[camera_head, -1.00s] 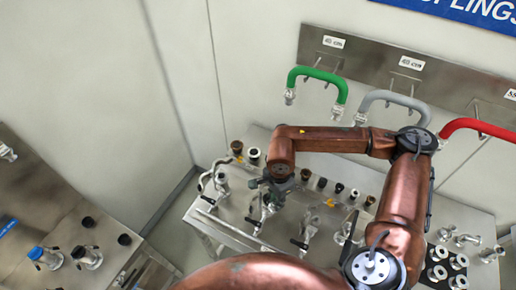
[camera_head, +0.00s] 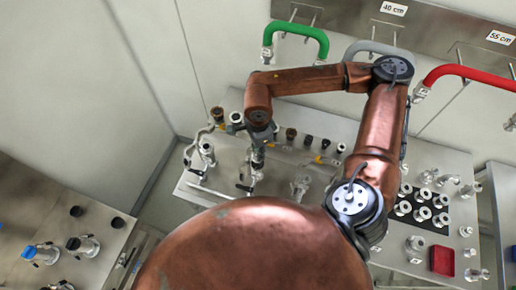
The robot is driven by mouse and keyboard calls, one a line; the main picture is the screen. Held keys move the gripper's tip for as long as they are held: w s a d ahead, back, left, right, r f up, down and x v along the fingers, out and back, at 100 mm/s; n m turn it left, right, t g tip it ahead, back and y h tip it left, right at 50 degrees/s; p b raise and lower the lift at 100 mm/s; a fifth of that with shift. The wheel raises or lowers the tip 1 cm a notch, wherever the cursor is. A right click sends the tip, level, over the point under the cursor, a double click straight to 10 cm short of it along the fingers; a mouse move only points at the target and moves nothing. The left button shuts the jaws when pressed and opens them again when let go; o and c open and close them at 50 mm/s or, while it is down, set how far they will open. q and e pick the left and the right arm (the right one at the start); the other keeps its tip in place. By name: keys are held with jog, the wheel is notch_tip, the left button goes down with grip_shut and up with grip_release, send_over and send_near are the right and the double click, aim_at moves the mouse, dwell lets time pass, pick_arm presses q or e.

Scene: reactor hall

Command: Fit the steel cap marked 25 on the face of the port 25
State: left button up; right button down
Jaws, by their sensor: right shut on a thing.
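My right gripper (camera_head: 258,135), at the end of the copper arm, points down over the bench. It is shut on a small part that is mostly hidden by the wrist and too small to identify. Directly below it stands a steel valve port (camera_head: 256,160) with a black handle; I cannot tell whether the held part touches it. Similar valve ports stand to the left (camera_head: 207,151) and to the right (camera_head: 300,185). No number 25 is readable on any port or cap. My left gripper is not in view.
Black and brown plugs (camera_head: 308,140) stand in a row behind the ports. Steel fittings (camera_head: 422,195) sit on a black mat at the right, near a red tray (camera_head: 442,260). Green (camera_head: 297,28) and red (camera_head: 470,72) hoses hang on the wall panel. Another bench is at the lower left.

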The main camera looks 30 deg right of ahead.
jog(key=shift+s+f, duration=0.1)
jog(key=shift+f, duration=0.25)
jog(key=shift+f+b, duration=0.35)
jog(key=shift+f, duration=0.8)
jog(key=shift+f+b, duration=0.35)
jog(key=shift+f, duration=0.15)
jog(key=shift+f+b, duration=0.25)
jog(key=shift+b, duration=0.15)
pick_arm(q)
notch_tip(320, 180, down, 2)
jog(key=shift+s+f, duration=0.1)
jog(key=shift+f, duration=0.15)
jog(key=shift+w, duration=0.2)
pick_arm(e)
jog(key=c, duration=1.7)
grip_release()
